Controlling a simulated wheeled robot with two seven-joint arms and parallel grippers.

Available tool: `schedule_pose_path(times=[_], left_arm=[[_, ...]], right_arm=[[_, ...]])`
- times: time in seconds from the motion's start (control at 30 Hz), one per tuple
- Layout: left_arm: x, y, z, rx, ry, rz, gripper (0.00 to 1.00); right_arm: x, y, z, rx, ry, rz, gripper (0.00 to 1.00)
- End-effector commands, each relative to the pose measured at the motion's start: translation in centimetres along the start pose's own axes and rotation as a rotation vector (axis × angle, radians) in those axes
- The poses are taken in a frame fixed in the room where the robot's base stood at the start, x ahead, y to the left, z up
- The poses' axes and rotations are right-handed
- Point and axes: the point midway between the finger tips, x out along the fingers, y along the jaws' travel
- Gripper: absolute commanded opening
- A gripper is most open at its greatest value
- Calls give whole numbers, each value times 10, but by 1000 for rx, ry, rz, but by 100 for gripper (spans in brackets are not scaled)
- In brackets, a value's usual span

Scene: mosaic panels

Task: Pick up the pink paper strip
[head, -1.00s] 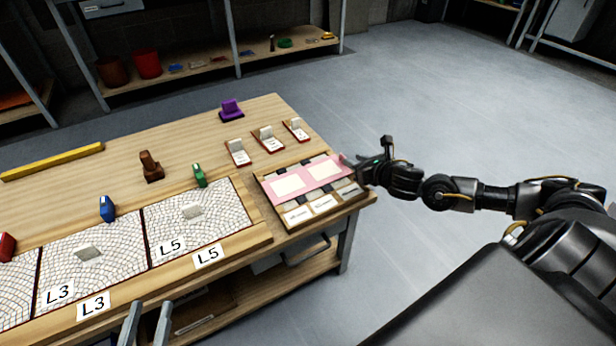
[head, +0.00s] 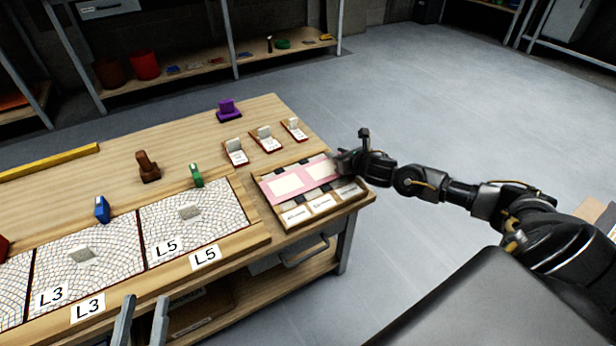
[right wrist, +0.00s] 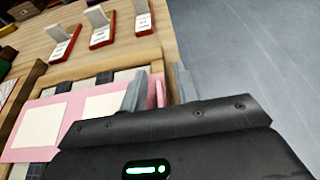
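The pink paper strip (head: 318,171) lies across the wooden tray (head: 289,227) at the table's right end, with two cream rectangles on it. In the right wrist view, the strip (right wrist: 71,107) has a raised pink end standing between the fingers of my right gripper (right wrist: 158,88). Those fingers are apart, with a gap showing beside the pink end. In the head view, my right gripper (head: 340,162) is at the strip's right end, its fingertips hard to make out. My left gripper (head: 141,322) is open and empty at the bottom edge, in front of the table.
Several small white-and-red card holders (head: 265,140) stand behind the tray. A purple stamp (head: 228,109), a brown stamp (head: 148,167) and a green stamp (head: 196,175) stand on the table. Mosaic panels (head: 190,228) lie left of the tray. Open floor is to the right.

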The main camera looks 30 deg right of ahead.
Motion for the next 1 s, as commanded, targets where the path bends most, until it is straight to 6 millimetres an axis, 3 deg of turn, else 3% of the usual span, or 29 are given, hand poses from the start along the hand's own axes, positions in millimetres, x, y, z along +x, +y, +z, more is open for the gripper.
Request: schedule_pose_path(times=[0.03, 0.27, 0.77, 1.0], left_arm=[[0, 0, 0, 0, 0, 0, 36], [0, 0, 0, 0, -1, 0, 36], [1, -1, 2, 1, -22, -2, 36], [-6, -15, 32, 4, -244, -47, 36]], right_arm=[[0, 0, 0, 0, 0, 0, 30], [0, 0, 0, 0, 0, 0, 0], [-3, 0, 6, 0, -1, 1, 0], [-22, 1, 37, -4, 0, 2, 0]])
